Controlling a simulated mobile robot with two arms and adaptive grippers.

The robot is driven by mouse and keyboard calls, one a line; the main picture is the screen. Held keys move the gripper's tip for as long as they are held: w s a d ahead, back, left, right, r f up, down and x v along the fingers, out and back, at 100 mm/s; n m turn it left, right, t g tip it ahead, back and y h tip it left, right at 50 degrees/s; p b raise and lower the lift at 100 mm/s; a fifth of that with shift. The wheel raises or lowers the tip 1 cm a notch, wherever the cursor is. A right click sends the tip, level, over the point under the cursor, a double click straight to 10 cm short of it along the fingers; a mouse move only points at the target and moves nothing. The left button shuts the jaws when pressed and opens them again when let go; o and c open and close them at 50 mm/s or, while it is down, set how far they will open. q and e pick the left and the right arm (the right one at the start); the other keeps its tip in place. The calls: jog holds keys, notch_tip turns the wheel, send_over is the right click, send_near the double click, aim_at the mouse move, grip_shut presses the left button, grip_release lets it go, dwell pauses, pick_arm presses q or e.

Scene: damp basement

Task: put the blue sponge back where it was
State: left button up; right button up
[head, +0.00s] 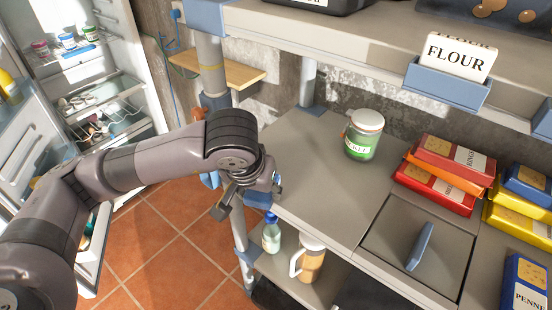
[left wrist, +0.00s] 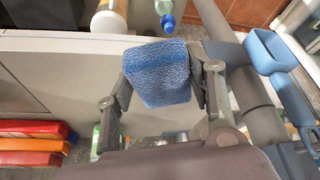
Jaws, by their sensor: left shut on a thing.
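The blue sponge (left wrist: 157,72) is held between the two fingers of my left gripper (left wrist: 165,78) in the left wrist view. In the head view my left gripper (head: 247,198) points down at the left edge of the grey worktop, beside the metal post. My right gripper is not in view.
The grey worktop (head: 312,180) is clear at its left, with a green-labelled jar (head: 363,137) behind. A bottle (head: 271,234) and a mug (head: 308,258) stand on the lower shelf. An open fridge (head: 88,70) is at the left.

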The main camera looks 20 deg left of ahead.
pick_arm(q)
jog(key=w+p, duration=0.1)
jog(key=w, duration=0.3)
jog(key=w+p, duration=0.1)
jog(key=w, duration=0.2)
jog(key=w+p, duration=0.1)
jog(key=w, duration=0.3)
jog(key=shift+w+a, duration=0.25)
jog(key=shift+w, duration=0.05)
jog(key=shift+w+f, duration=0.1)
jog(key=shift+w, duration=0.1)
notch_tip(320, 180, down, 3)
jog(key=shift+r+p, duration=0.1)
jog(key=shift+p, duration=0.8)
jog(key=shift+f, duration=0.25)
jog(key=shift+f+b, duration=0.25)
jog(key=shift+b, duration=0.05)
jog(key=o, duration=1.2)
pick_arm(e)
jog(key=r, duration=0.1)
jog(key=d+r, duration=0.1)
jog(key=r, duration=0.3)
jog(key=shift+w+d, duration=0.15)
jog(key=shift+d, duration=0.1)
